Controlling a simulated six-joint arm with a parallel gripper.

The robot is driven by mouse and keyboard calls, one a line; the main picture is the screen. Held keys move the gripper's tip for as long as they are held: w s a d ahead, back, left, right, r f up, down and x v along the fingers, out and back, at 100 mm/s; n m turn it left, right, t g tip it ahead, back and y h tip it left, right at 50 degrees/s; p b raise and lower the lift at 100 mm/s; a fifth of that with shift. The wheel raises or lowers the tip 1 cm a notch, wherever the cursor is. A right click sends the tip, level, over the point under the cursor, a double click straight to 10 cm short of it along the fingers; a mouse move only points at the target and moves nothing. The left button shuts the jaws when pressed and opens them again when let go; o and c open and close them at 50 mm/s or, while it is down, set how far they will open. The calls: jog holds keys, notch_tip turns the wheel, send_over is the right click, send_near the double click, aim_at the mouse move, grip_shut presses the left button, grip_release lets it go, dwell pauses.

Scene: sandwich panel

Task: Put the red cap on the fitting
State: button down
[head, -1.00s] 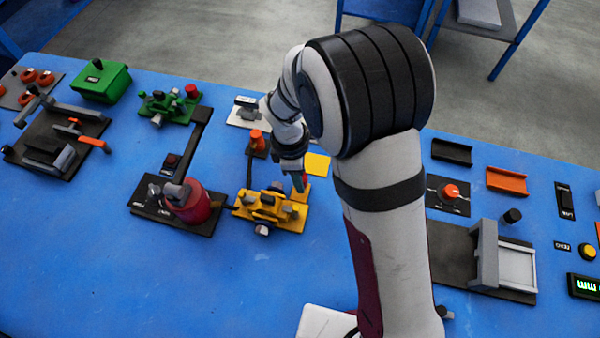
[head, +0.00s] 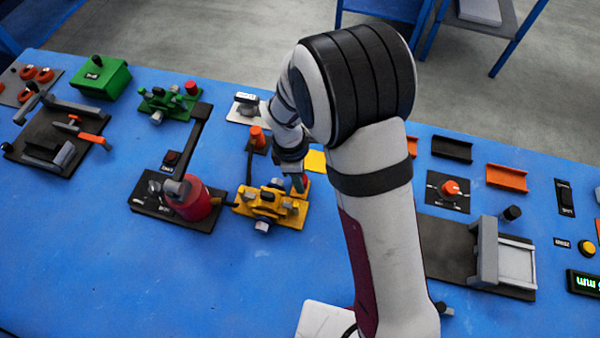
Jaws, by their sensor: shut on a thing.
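My gripper (head: 299,184) is low over the right rear part of the yellow fitting block (head: 267,208), which has grey metal parts and lies on the blue table. The gripper is shut, and a small patch of red (head: 306,181), which looks like the red cap, shows at its fingertips. The fingers hide most of it, so I cannot tell whether it touches the fitting. A similar green block (head: 160,106) at the back left has a red cap-like piece (head: 191,88) at its right end.
A red cylinder (head: 190,204) on a black base stands just left of the yellow block. An orange-topped post (head: 258,138) and a yellow square (head: 315,161) are behind it. The blue table (head: 150,285) is clear in front. My arm hides the middle right.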

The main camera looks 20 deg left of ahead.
jog(key=shift+f, duration=0.1)
dwell(0.6)
jog(key=shift+f, duration=0.25)
jog(key=shift+c, duration=2)
grip_release()
jog(key=shift+o, duration=0.2)
jog(key=shift+o, duration=1.4)
jog(key=shift+r, duration=3.75)
